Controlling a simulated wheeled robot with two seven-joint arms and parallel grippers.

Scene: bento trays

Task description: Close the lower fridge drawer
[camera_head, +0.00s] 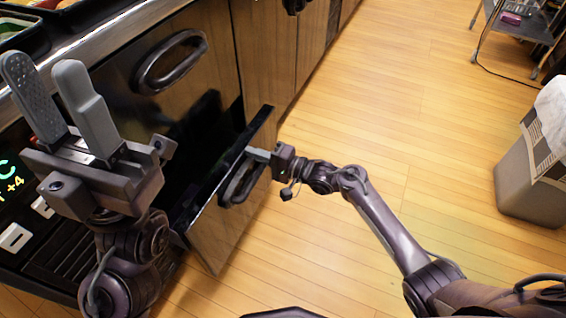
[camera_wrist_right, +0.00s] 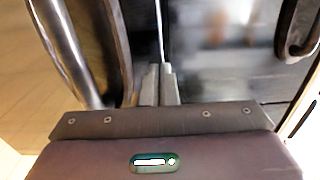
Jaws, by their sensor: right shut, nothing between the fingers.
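The lower fridge drawer (camera_head: 222,225) stands pulled out from the cabinet, with a dark gap behind its wood-look front. Its dark loop handle (camera_head: 238,182) is on the outer face. My right gripper (camera_head: 252,153) is at the top edge of the drawer front, just above the handle; I cannot tell whether it touches. In the right wrist view its fingers (camera_wrist_right: 160,72) are together and empty, with a curved metal handle bar (camera_wrist_right: 118,50) to their left.
The upper drawer (camera_head: 215,45) is shut, with its own loop handle (camera_head: 170,62). A counter edge (camera_head: 105,35) runs above it. The wooden floor (camera_head: 350,110) beside the open drawer is clear. A grey bin (camera_head: 525,185) and a metal cart (camera_head: 525,25) stand at the right.

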